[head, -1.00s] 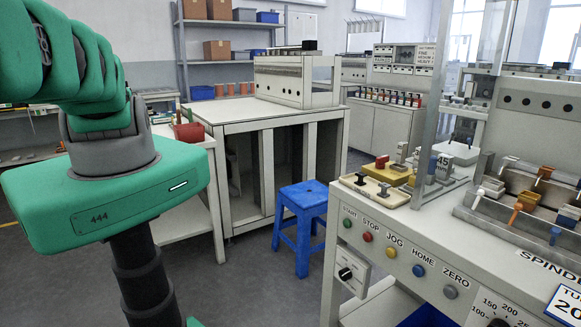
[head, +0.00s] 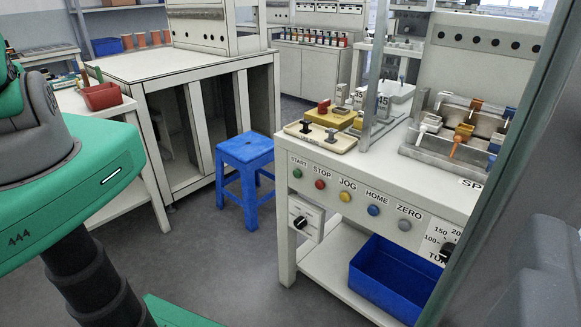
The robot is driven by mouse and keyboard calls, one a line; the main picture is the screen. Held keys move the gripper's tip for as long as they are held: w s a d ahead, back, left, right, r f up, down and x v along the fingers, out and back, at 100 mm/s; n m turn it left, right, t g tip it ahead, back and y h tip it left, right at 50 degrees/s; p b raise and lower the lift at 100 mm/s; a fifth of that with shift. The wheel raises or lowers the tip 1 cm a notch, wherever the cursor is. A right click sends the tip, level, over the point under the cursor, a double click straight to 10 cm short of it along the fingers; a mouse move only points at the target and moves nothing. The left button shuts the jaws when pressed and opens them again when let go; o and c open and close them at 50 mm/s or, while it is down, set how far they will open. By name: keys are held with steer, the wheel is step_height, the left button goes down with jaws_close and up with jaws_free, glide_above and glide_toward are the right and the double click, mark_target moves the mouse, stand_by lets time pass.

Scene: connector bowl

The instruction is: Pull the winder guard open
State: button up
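A tall grey-green bar (head: 497,165) crosses the right of the head view on a slant, very close to the camera. A hazy grey surface (head: 558,150) fills the picture to its right. These may be part of the winder guard, but I cannot tell for sure, nor whether it is open or shut. An upright metal post (head: 372,75) stands on the bench to the left of the bar. A blurred dark grey rounded shape (head: 545,275) fills the lower right corner; I cannot tell what it is. My gripper does not show.
A white bench (head: 285,215) carries a button row, a tray of levers (head: 455,135) and a yellow block (head: 345,117). A blue bin (head: 390,280) is below. A blue stool (head: 245,150) stands left of it. Grey floor (head: 220,265) is free in front.

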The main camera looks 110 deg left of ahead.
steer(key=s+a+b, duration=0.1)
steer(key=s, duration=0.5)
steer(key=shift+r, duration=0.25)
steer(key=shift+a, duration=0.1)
